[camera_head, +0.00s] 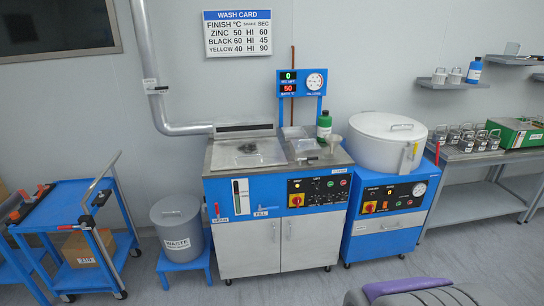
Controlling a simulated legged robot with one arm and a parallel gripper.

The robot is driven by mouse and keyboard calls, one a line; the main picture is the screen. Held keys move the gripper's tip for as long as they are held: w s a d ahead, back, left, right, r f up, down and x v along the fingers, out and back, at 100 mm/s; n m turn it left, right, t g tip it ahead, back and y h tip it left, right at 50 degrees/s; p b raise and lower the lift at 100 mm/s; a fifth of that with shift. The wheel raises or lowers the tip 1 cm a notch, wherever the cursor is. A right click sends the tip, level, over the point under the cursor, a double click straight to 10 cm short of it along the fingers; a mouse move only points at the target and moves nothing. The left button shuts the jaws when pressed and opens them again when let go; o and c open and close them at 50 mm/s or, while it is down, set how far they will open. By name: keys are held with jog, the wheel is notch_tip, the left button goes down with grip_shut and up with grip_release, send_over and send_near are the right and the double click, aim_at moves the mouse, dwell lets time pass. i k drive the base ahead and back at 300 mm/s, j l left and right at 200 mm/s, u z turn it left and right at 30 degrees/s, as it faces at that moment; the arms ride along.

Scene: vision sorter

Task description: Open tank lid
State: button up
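A blue and grey wash machine (275,205) stands against the wall in the middle. The drum has a flat white lid (388,126) with a bar handle on top, and this lid looks closed. My gripper is not in view.
A waste bin (178,230) and blue cart (85,220) are left. A steel table (480,160) is right. Floor in front is clear, except a grey and purple shape at the bottom.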

aim_at(267, 152)
jog(key=i+j, duration=0.15)
jog(key=i, duration=0.25)
jog(key=i+j+u, duration=0.1)
jog(key=i, duration=0.25)
jog(key=i+j, duration=0.1)
jog(key=i, duration=1.6)
